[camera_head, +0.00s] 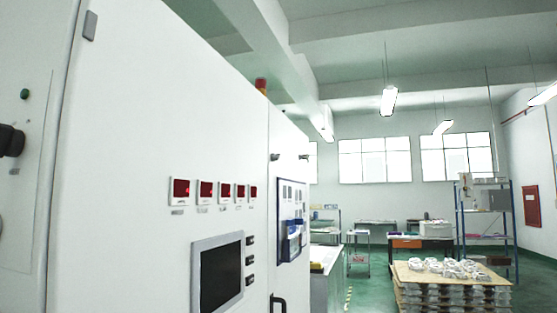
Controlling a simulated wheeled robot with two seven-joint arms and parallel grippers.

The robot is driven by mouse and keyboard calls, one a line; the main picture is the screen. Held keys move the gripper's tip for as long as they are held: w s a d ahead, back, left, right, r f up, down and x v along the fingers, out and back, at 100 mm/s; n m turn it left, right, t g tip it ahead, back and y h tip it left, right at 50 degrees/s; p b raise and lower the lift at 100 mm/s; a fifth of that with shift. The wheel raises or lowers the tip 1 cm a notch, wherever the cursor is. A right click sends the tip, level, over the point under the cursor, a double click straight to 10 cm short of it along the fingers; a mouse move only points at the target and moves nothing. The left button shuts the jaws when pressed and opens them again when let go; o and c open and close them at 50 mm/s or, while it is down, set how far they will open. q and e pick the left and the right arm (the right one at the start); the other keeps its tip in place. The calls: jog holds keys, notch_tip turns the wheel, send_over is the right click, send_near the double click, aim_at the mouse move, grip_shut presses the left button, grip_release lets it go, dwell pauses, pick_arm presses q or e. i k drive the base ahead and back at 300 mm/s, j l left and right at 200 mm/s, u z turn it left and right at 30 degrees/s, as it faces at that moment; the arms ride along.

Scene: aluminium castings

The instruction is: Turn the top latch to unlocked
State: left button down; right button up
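A tall white cabinet (130,120) fills the left half of the head view. A small dark fitting (275,157) sits high on its farther door, and a black handle (278,302) is lower down near the bottom edge. A black knob-like part (11,140) is cut off by the left edge. I cannot tell which of these is the top latch, nor whether it is locked or unlocked. Neither of my grippers is in view.
The cabinet front carries several red displays (206,191) and a dark screen (220,275). A pallet stack with castings (445,270) stands at right. A blue-framed shelf (487,220) and an orange-drawer bench (407,242) are behind. Green floor shows between.

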aim_at(274, 157)
jog(key=l+u, duration=0.1)
jog(key=u, duration=0.55)
jog(key=i+l+u, duration=0.1)
jog(key=l+u, duration=0.25)
jog(key=l, duration=0.15)
jog(key=i+l+u, duration=0.1)
jog(key=l+u, duration=0.25)
jog(key=l, duration=0.2)
jog(key=l+u, duration=0.35)
jog(key=l, duration=0.15)
